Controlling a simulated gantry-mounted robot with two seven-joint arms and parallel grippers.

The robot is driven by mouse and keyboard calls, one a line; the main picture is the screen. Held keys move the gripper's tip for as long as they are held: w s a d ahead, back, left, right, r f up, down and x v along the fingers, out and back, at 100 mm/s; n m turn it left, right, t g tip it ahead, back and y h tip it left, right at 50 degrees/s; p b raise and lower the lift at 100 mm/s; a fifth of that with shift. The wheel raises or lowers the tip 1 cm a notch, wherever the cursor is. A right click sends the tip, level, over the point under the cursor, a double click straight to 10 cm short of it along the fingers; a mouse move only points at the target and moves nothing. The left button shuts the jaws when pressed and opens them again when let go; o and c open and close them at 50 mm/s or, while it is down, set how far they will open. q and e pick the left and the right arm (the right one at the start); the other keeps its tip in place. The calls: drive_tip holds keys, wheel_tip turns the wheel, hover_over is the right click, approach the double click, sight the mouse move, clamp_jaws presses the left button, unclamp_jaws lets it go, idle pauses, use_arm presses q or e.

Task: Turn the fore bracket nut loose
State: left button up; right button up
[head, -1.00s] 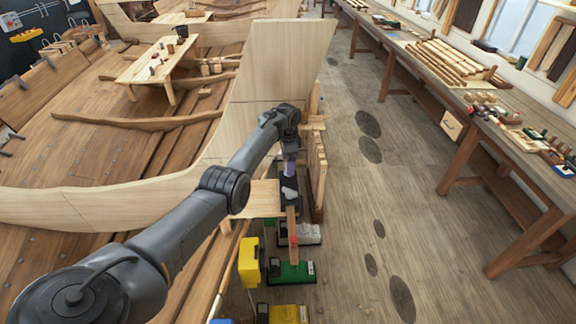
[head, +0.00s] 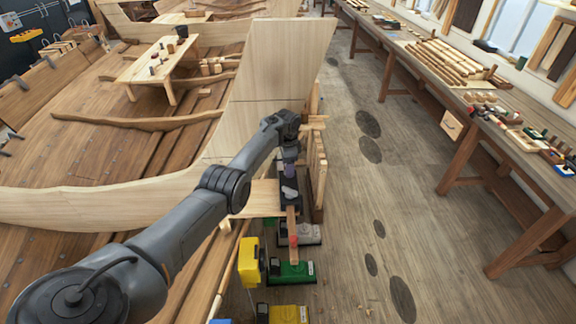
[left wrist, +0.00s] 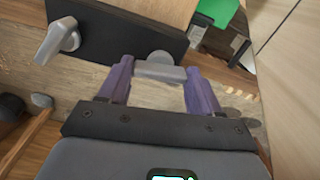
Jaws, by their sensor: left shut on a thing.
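In the left wrist view a dark bracket plate (left wrist: 115,25) carries two grey nuts with flat bar handles. One nut (left wrist: 160,66) sits between the purple fingers of my left gripper (left wrist: 158,78). The fingers are shut on the two ends of its bar. The other nut (left wrist: 60,40) stands free to the left, its bar tilted. In the head view my left gripper (head: 290,170) is at the far end of the dark bracket (head: 291,199), beside the hull. The held nut is hard to make out there. My right gripper is not in view.
Yellow (head: 249,262) and green (head: 291,273) items are near the bracket. A long workbench (head: 470,100) runs along the right, with clear floor (head: 345,200) between.

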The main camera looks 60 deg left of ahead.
use_arm(q)
drive_tip(key=shift+n, duration=0.4)
drive_tip(key=shift+r+n+p, duration=0.1)
drive_tip(key=shift+n+p, duration=0.45)
drive_tip(key=shift+n, duration=0.05)
drive_tip(key=shift+n+p, duration=0.4)
drive_tip(key=shift+n, duration=2)
drive_tip(key=shift+n+p, duration=0.3)
drive_tip(key=shift+n, duration=1)
drive_tip(key=o, duration=1.1)
drive_tip(key=shift+c, duration=0.2)
